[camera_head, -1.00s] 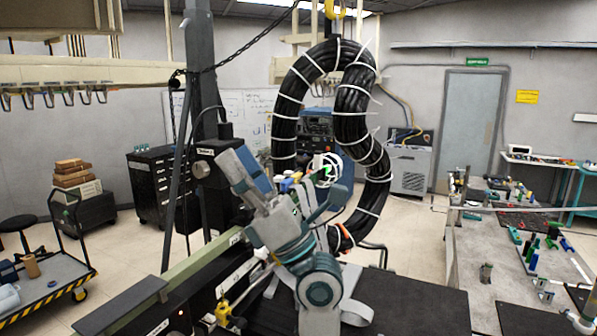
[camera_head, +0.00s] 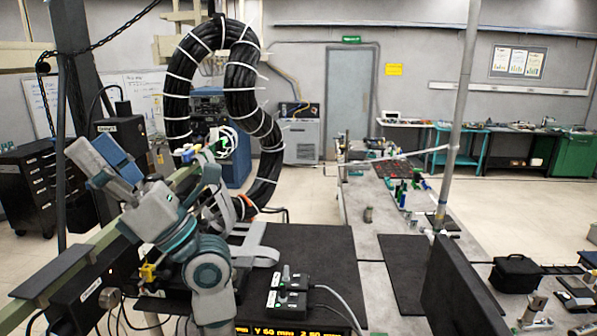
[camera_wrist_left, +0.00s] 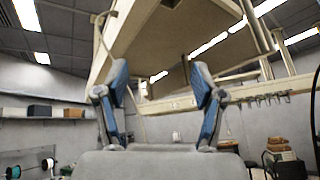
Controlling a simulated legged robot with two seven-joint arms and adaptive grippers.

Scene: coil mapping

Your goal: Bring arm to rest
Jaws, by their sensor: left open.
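My left arm rises from the bottom of the head view, bends at a grey and teal elbow, and points up and to the left. Its gripper (camera_head: 104,160) is near the dark post, left of the hanging coil. In the left wrist view the gripper (camera_wrist_left: 159,70) has its two blue and grey fingers spread, with nothing between them. It points up towards beige beams and the ceiling. A thick black cable coil (camera_head: 178,100) with white ties hangs behind the arm, apart from the gripper in the head view. My right gripper is not in view.
A dark post (camera_head: 88,60) and a green rail (camera_head: 75,262) are close to the left arm. A black control box (camera_head: 288,290) sits on the dark surface at front. Benches with small parts (camera_head: 405,190) and a grey pole (camera_head: 460,110) stand right. Open floor (camera_head: 315,195) lies beyond.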

